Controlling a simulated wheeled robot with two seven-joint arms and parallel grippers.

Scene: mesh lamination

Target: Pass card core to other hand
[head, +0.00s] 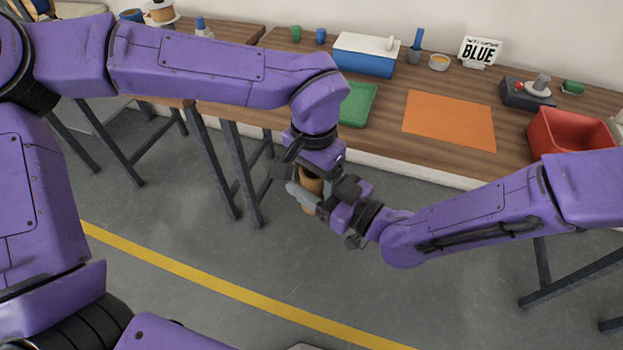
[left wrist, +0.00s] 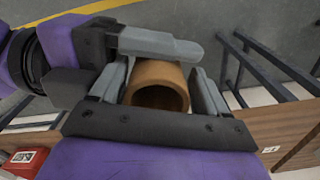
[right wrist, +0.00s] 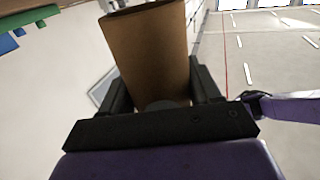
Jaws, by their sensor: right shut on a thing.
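The card core is a brown cardboard tube (head: 311,182), held in the air in front of the table where my two grippers meet. My right gripper (head: 312,197) is shut on it from the side. In the right wrist view the core (right wrist: 150,55) stands between the right fingers. In the left wrist view the core's open end (left wrist: 160,97) faces the camera, between the fingers of my left gripper (left wrist: 165,90). The left fingers stand apart around the core, with a small gap showing at the right. A grey right finger crosses beyond the core there.
The wooden table (head: 390,110) behind holds an orange sheet (head: 449,120), a green tray (head: 357,103), a blue and white box (head: 367,55), a red bin (head: 572,136) and a "BLUE" sign (head: 480,52). Open floor with a yellow line (head: 235,298) lies below the grippers.

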